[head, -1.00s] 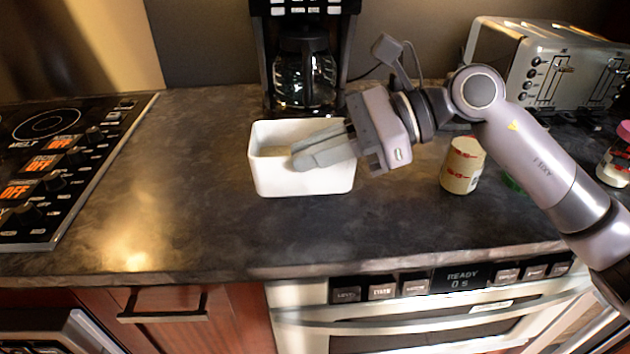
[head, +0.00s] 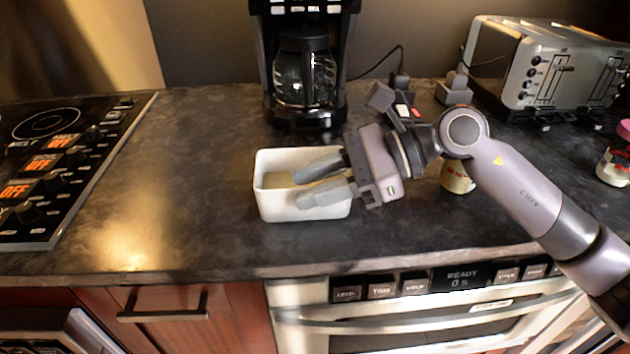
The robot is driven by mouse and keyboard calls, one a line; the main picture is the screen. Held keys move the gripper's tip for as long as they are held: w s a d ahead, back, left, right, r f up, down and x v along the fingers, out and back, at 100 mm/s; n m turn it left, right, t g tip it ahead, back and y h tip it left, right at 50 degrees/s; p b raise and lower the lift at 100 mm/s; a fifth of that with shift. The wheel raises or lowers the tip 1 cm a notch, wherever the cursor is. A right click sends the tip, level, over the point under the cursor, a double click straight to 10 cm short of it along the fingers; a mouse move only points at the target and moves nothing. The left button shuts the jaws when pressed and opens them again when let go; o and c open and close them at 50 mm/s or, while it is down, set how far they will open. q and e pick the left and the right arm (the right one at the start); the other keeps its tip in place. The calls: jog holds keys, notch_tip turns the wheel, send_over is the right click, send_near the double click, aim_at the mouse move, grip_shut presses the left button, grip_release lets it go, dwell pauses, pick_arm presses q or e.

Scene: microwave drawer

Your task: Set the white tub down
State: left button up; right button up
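The white tub (head: 282,208) is upright on the dark counter, in front of the coffee maker, and appears to rest on it. My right gripper (head: 318,182) reaches in from the right over the tub. Its two fingers are spread with a visible gap. One finger is over the tub's inside and the other overlaps the front wall near the rim. The fingers hide part of the tub's inside and front rim. My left gripper is not in view.
A coffee maker (head: 305,75) stands behind the tub. A stove (head: 55,165) is at the left and a toaster (head: 545,75) at the back right. A can (head: 457,180) is partly hidden behind my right arm. The counter left of the tub is clear.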

jog(key=shift+r, duration=0.15)
jog(key=b+v, duration=0.1)
jog(key=v, duration=1.1)
jog(key=shift+s, duration=0.15)
